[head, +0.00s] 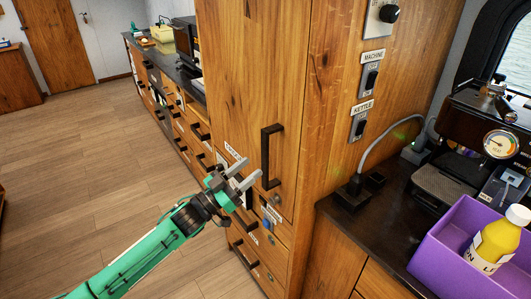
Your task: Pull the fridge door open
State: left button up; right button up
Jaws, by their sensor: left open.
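A tall wooden cabinet door (250,75), seemingly the fridge door, stands in the middle of the head view and looks shut. Its black vertical handle (266,158) is near the door's lower right side. My left gripper (250,171) is open and empty, with its two fingers pointing at the lower part of the handle. The fingertips appear just left of the handle; whether they touch it I cannot tell. My left wrist and gripper cover part of the cabinet front below. My right gripper is not in view.
A dark counter (335,215) on the right holds a purple bin (440,262) with a yellow bottle (491,243) and a coffee machine (480,135). Switches labelled machine and kettle are on the cabinet side. A row of drawers runs back on the left. The wooden floor (110,160) is clear.

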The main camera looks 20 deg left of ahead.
aim_at(263, 157)
pick_arm(q)
jog(key=p+x, duration=0.1)
jog(key=x, duration=0.4)
jog(key=shift+w+d+r, duration=0.1)
jog(key=shift+w+d, duration=0.05)
jog(key=shift+w+d+r, duration=0.15)
jog(key=shift+w+d, duration=0.2)
jog(key=shift+w, duration=0.1)
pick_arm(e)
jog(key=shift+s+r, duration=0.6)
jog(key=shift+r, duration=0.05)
pick_arm(q)
grip_shut()
